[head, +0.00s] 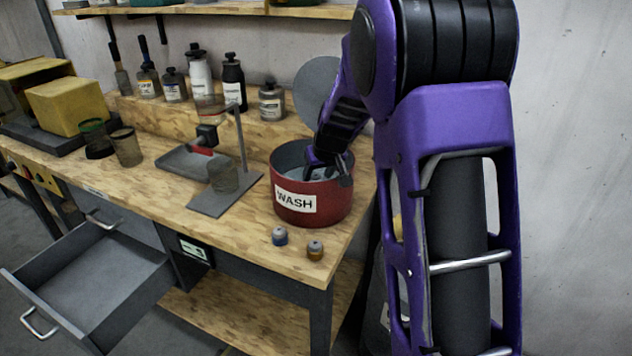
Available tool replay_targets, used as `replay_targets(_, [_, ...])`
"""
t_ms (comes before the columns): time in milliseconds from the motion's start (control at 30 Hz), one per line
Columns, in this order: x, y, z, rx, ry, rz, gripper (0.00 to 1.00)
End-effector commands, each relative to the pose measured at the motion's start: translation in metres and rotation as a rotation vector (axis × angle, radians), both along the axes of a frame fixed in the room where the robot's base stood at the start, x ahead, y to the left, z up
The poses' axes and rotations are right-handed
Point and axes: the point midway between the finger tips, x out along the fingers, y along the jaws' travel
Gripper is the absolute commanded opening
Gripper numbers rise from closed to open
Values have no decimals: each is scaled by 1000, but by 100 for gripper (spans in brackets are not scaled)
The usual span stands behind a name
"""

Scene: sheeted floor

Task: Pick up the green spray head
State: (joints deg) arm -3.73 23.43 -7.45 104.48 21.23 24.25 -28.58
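I cannot make out a green spray head in the head view. My gripper (328,172) reaches down into a red pot (322,208) labelled WASH, near the right end of the wooden workbench. The fingers are dark and partly hidden by the pot's rim and my wrist, so I cannot tell whether they are open or hold anything. The pot's inside is mostly hidden. Two small pieces that may be spray heads stand on the bench in front of the pot, one blue-based (279,236) and one amber-based (314,251).
A metal stand (225,200) with a grey tray is left of the pot. Several bottles (200,77) line the raised back ledge. Mesh cups (127,150) and yellow boxes (70,106) are at the left. An open drawer (95,275) juts out below the bench.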

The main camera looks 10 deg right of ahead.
Motion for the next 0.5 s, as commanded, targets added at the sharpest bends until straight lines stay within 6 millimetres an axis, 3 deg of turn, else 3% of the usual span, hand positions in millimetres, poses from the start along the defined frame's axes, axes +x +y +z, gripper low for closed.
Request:
replay_targets(33, [0, 0, 0, 0, 0, 0, 44])
replay_targets(267, [0, 0, 0, 0, 0, 0, 2])
replay_targets(500, [0, 0, 0, 0, 0, 0, 0])
